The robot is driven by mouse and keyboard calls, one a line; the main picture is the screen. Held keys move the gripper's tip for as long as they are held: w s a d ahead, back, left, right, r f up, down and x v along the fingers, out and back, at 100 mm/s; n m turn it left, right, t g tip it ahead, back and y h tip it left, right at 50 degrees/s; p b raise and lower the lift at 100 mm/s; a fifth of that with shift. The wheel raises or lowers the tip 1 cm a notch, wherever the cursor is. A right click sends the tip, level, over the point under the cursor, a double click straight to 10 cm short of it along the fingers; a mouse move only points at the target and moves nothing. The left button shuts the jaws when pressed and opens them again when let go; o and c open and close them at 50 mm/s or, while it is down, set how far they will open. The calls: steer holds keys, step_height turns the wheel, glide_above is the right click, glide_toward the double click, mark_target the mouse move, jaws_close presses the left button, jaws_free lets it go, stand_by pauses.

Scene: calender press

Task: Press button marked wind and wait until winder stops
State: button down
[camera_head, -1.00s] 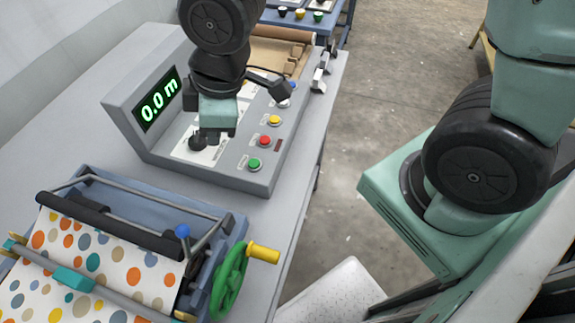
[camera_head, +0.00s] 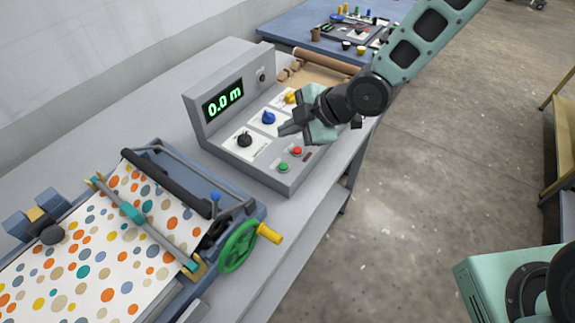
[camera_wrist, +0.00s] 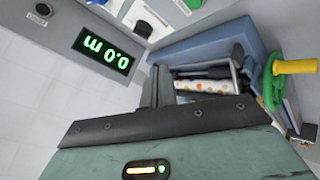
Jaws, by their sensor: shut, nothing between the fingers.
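The grey control console (camera_head: 230,68) stands on the bench. Its green display (camera_head: 223,99) reads 0.0 m and shows upside down in the wrist view (camera_wrist: 103,52). A green button (camera_head: 283,167) and a red button (camera_head: 297,151) sit near the console's front right edge; their labels are too small to read. My gripper (camera_head: 287,129) is shut and empty, above the console's right part, pointing left, apart from both visible buttons. It hides the panel behind the red button. The press (camera_head: 215,183) holds dotted sheet (camera_head: 110,240).
A black knob (camera_head: 244,139), blue knob (camera_head: 269,117) and yellow knob (camera_head: 291,96) stand up from the console near my gripper. The green handwheel (camera_head: 238,246) with its yellow handle (camera_head: 269,233) juts over the bench's front. Open floor (camera_head: 430,180) lies to the right.

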mark_target(283, 167)
step_height(283, 167, down, 9)
steer(key=b, duration=0.7)
stand_by(2.0)
steer(key=shift+f+b, duration=0.3)
steer(key=shift+b, duration=0.15)
steer(key=shift+f+b, duration=0.4)
stand_by(0.4)
stand_by(0.3)
steer(key=shift+r+p, duration=0.6)
steer(key=shift+r, duration=0.2)
steer(key=shift+r, duration=0.1)
